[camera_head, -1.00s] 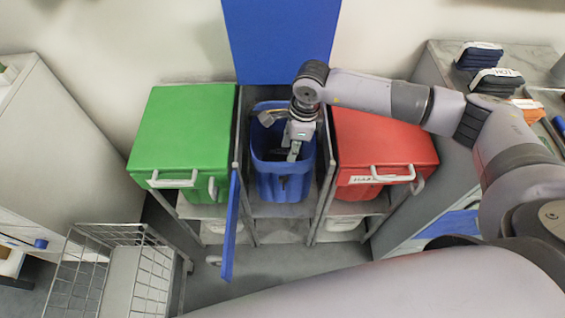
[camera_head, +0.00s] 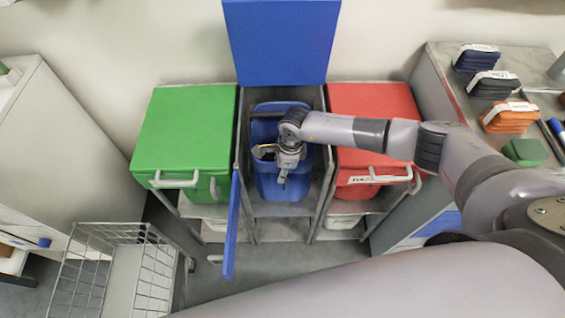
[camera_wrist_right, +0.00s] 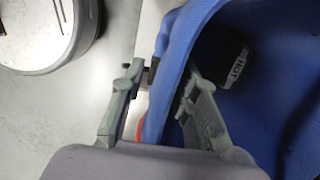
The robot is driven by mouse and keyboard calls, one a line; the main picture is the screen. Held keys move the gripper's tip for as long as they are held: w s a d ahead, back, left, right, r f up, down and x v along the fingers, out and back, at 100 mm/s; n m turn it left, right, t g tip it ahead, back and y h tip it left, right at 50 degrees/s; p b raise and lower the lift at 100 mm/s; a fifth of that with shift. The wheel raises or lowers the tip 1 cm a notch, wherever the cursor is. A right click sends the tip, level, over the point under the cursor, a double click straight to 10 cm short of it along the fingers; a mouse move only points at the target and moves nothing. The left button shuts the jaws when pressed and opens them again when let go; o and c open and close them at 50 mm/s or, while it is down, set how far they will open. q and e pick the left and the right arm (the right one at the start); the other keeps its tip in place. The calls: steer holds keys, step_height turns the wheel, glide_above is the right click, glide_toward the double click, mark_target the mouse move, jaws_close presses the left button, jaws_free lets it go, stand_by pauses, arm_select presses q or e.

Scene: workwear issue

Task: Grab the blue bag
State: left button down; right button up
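The blue bag (camera_head: 268,185) stands in the middle compartment of the stand, under a raised blue lid. It is open at the top. My right gripper (camera_head: 283,178) is over it in the head view. In the right wrist view my right gripper (camera_wrist_right: 160,108) is open, one finger outside the bag's rim (camera_wrist_right: 168,75) and the other inside. A gap shows between the outer finger and the wall. A dark item with a white label (camera_wrist_right: 234,68) lies inside the bag. My left gripper is out of view.
A green bin (camera_head: 185,130) stands left and a red bin (camera_head: 375,110) right. A blue door panel (camera_head: 232,228) juts forward at the compartment's left. A wire cart (camera_head: 120,270) is at lower left. The right counter holds folded dark and orange (camera_head: 509,118) items.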

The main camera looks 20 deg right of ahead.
steer(key=shift+f+b, duration=0.2)
steer(key=shift+b, duration=0.1)
stand_by(0.4)
steer(key=shift+c, duration=0.5)
jaws_close()
stand_by(0.6)
